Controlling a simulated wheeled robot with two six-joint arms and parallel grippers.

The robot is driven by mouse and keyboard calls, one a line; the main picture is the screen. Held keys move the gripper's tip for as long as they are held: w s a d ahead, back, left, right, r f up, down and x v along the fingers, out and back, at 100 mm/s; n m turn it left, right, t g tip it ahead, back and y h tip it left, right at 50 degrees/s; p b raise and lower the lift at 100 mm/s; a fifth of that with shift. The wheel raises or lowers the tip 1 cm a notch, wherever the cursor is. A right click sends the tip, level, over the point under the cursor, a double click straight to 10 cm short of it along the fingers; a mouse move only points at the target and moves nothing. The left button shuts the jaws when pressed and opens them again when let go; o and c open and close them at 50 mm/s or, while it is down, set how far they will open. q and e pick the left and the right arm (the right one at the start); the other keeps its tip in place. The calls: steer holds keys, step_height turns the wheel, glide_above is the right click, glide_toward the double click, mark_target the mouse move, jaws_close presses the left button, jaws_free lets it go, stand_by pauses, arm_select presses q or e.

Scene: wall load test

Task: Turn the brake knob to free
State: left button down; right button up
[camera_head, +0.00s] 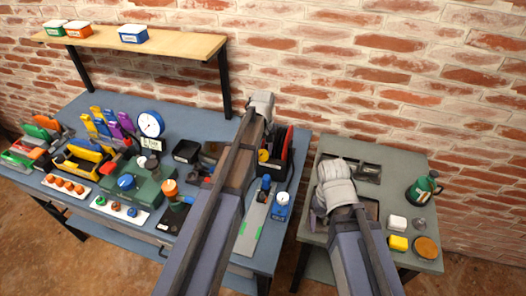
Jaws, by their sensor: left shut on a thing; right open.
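The brake knob cannot be told apart for sure. A blue knob (126,182) sits on a green box (150,192) on the blue bench, and an orange knob (169,187) stands to its right. A yellow round part (263,156) shows on a black and red device beside my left arm. My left gripper (262,104) is beyond the bench's right part, near this device. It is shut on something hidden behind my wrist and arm. My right gripper (333,178) is open over the grey side table; its fingertips are mostly hidden.
A round white gauge (151,124) stands on the bench (205,114). Coloured tools and holders crowd its left side. A wooden shelf (180,43) hangs above.

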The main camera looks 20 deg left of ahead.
mark_target(263, 153)
arm_select(q)
steer(key=shift+n, duration=1)
steer(key=shift+c, duration=1.4)
jaws_free()
steer(key=shift+r, duration=0.1)
step_height(263, 153, up, 8)
steer(key=p, duration=0.8)
steer(key=shift+f, duration=0.2)
